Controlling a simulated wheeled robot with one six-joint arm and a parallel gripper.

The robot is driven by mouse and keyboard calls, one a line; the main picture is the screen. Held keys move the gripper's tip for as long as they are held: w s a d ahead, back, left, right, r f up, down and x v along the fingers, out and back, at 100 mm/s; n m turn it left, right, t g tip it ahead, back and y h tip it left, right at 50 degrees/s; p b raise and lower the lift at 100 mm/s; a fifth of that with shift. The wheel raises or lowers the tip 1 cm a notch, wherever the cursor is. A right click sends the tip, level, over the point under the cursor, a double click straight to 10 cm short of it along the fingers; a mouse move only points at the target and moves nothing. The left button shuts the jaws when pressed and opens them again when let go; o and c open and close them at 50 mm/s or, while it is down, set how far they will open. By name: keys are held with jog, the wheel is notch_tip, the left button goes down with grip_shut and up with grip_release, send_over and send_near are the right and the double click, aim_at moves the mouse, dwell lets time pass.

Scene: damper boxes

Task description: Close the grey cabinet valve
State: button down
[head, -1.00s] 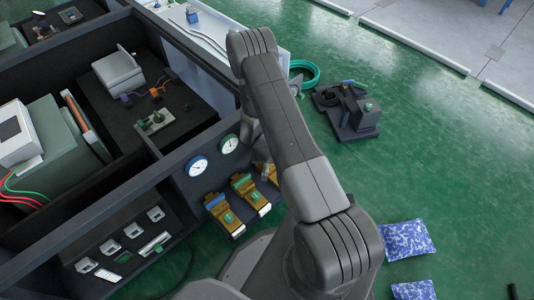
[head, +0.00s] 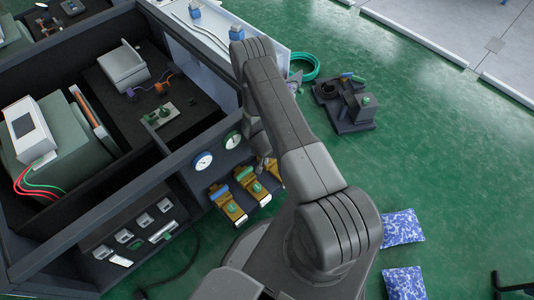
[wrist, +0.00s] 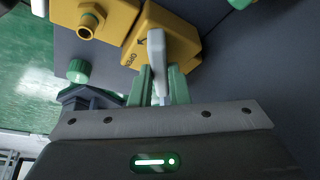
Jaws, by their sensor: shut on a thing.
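The grey cabinet valve shows in the wrist view as a yellow body (wrist: 185,42) with a light grey lever (wrist: 157,48). "OPEN" and an arrow are marked on the body beside the lever. My gripper (wrist: 161,86) has its green fingers on both sides of the lever's free end and is shut on it. In the head view the end yellow valve (head: 273,168) of the row is partly hidden by my arm, and my gripper's fingers cannot be made out there.
Blue-handled (head: 227,204) and green-handled (head: 253,186) yellow valves sit beside it on the cabinet wall, below two gauges (head: 202,161). A yellow fitting (wrist: 90,20) is close to my gripper. Blue-patterned bags (head: 402,228) and a dark pump-like unit (head: 347,105) stand on the green floor.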

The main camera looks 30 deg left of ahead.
jog(key=c, duration=1.4)
grip_release()
jog(key=shift+r, duration=0.15)
jog(key=shift+p+v, duration=0.7)
jog(key=shift+v, duration=6.05)
jog(key=shift+o, duration=0.5)
